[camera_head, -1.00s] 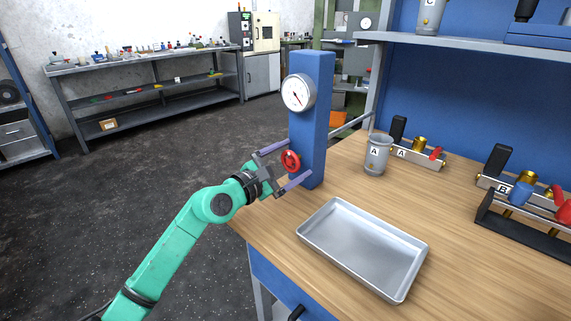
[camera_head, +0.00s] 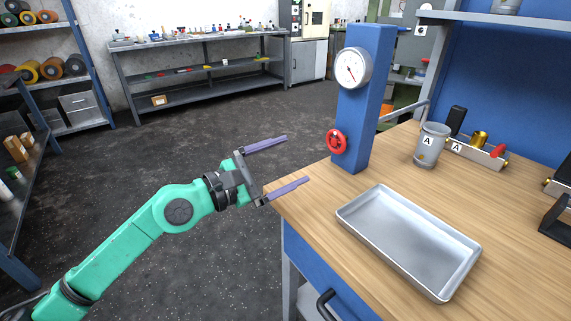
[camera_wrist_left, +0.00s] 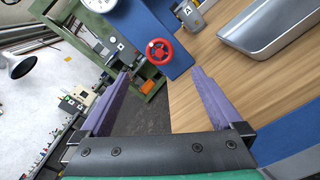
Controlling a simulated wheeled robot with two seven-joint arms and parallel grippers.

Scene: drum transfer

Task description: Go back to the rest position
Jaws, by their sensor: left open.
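My left gripper (camera_head: 296,162) is open and empty, its two purple fingers spread apart at the left edge of the workbench. It also shows in the left wrist view (camera_wrist_left: 162,82), with nothing between the fingers. The red valve wheel (camera_head: 337,141) sits on the front of the blue post (camera_head: 366,100), to the right of the fingertips and apart from them. In the left wrist view the red wheel (camera_wrist_left: 160,51) lies beyond the fingers. My right gripper does not show.
A pressure gauge (camera_head: 353,68) is high on the post. An empty metal tray (camera_head: 478,252) lies on the wooden workbench (camera_head: 310,202). A grey container labelled A (camera_head: 431,147) and a fixture (camera_head: 482,153) stand behind it. Open floor (camera_head: 150,140) lies left of the bench.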

